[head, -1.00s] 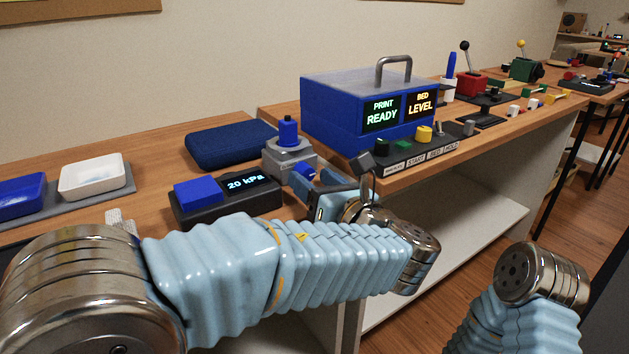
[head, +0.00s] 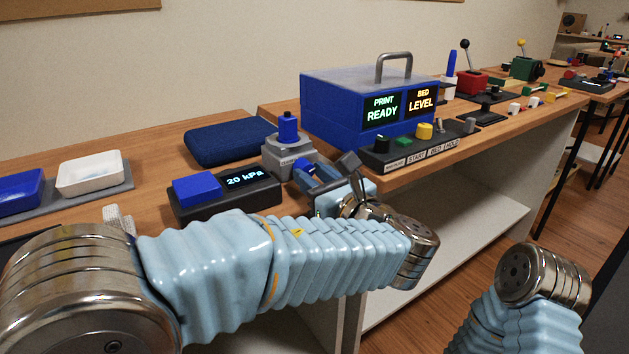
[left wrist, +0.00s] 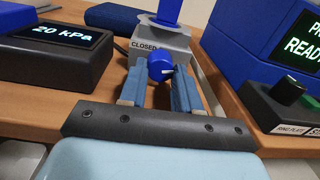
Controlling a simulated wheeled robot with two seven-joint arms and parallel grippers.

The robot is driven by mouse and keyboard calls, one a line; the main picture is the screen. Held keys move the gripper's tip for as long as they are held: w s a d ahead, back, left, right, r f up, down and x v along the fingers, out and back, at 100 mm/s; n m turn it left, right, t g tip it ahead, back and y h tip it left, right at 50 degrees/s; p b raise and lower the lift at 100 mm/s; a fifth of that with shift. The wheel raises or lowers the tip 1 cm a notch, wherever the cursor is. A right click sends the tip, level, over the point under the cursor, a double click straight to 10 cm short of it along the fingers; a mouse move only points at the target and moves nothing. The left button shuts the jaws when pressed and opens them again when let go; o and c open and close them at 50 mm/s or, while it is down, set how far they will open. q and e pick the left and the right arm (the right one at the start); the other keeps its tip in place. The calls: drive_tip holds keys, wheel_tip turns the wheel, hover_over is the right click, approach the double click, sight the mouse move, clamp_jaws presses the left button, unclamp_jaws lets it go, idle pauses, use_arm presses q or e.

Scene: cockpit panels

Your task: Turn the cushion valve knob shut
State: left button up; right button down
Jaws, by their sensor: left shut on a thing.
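The cushion valve is a grey block (head: 281,160) with a tall blue cylinder (head: 288,128) on top. In the left wrist view its front face carries the label "CLOSED" (left wrist: 144,46) and a round blue knob (left wrist: 159,66) with a pale pointer mark towards the right. My left gripper (head: 306,176) reaches the block's front; its two fingers (left wrist: 160,84) are on either side of the knob and shut on it. In the head view the fingers mostly hide the knob. My right gripper is out of view; only part of my right arm shows.
A dark box with a "20 kPa" display (head: 247,180) and a blue pad stands left of the valve. A dark blue cushion (head: 228,142) lies behind. A blue printer box (head: 333,118) and a knob panel (head: 378,157) are close on the right.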

use_arm(q)
drive_tip(key=shift+n, duration=0.7)
drive_tip(key=o, duration=1)
drive_tip(key=shift+o, duration=0.2)
drive_tip(key=v, duration=1.4)
